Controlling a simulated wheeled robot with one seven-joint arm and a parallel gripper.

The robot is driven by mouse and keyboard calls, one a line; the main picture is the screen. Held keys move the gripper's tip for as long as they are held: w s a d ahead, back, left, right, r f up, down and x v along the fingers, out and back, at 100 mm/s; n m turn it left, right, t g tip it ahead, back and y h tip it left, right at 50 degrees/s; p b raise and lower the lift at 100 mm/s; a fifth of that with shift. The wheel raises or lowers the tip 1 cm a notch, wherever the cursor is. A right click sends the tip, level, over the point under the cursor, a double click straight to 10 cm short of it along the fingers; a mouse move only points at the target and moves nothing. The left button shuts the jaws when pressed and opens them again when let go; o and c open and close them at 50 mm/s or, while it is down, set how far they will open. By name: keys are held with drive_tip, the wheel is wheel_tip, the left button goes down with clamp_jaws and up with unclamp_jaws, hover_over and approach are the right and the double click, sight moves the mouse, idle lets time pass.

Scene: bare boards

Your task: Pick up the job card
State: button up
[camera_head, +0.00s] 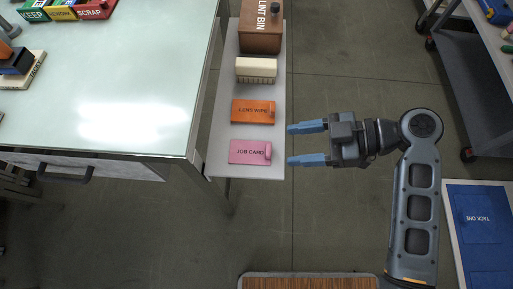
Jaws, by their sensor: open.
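The job card (248,151) is a flat pink piece with dark "JOB CARD" lettering and a raised pink tab at its right end. It lies near the front end of a narrow light-grey shelf (220,137). My gripper (289,144) is to the right of the shelf, its two blue fingers apart and pointing left. The gap between the fingers is empty. The lower finger is roughly level with the card in the picture, and the upper finger is farther up, near the orange card's level. No finger appears to touch the job card.
Behind the job card on the shelf are an orange card (252,111), a cream brush-like block (256,70) and a brown lint bin (261,27). A glass-topped table (120,80) adjoins the left. A grey cart (465,75) and blue board (483,220) are right.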

sight(276, 154)
drive_tip(key=shift+s+x, duration=0.15)
drive_tip(key=shift+x, duration=1.15)
drive_tip(key=shift+s+x, duration=0.1)
drive_tip(key=shift+x, duration=1.2)
drive_tip(key=shift+f, duration=0.2)
drive_tip(key=c, duration=0.6)
